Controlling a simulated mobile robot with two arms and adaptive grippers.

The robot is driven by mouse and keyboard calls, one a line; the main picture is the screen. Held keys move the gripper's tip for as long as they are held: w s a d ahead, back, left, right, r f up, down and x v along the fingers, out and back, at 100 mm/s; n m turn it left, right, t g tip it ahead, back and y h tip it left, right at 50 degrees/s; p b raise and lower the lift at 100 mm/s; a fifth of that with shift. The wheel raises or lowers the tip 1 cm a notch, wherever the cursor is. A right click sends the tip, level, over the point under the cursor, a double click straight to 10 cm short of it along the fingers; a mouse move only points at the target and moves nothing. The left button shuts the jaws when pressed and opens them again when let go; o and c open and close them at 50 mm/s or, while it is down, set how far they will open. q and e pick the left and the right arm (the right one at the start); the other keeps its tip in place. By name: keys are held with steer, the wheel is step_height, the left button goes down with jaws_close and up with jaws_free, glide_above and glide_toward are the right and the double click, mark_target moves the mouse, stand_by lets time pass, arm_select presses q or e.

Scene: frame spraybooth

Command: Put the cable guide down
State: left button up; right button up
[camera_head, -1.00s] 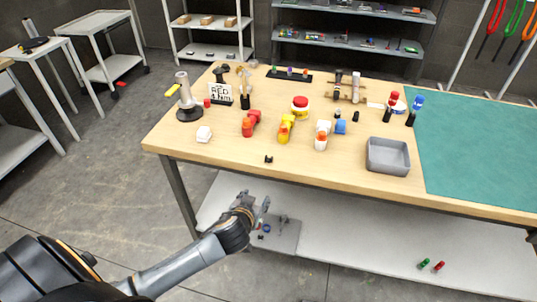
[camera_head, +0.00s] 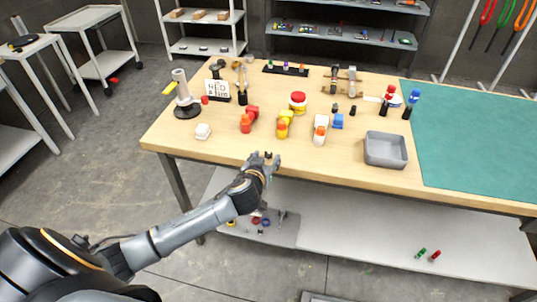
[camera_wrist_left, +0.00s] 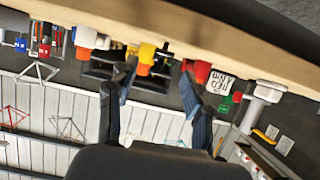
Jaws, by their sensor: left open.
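A small black piece, which I take to be the cable guide (camera_head: 268,154), is on the wooden tabletop near its front edge. My left gripper (camera_head: 264,161) is at that front edge, its fingertips just in front of or beside the piece; I cannot tell whether they touch it. In the left wrist view the two fingers of the left gripper (camera_wrist_left: 160,85) stand apart with nothing visibly held between them. The black piece cannot be made out in that view. My right gripper is not in view.
A grey tray (camera_head: 386,148) stands to the right, beside a green mat (camera_head: 475,145). The wooden table (camera_head: 330,165) is bare along its front edge.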

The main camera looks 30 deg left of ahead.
mark_target(269, 153)
arm_select(q)
steer(key=p+x, duration=0.1)
steer(key=x, duration=0.3)
steer(key=shift+s+f, duration=0.1)
steer(key=shift+w+a+f, duration=0.15)
steer(key=shift+w+f, duration=0.15)
steer(key=shift+w, duration=0.2)
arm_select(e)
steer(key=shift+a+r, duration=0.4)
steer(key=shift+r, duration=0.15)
arm_select(q)
steer(key=shift+c, duration=0.2)
steer(key=c, duration=0.7)
steer(key=shift+c, duration=1)
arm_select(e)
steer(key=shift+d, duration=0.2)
arm_select(q)
steer(key=shift+r, duration=0.1)
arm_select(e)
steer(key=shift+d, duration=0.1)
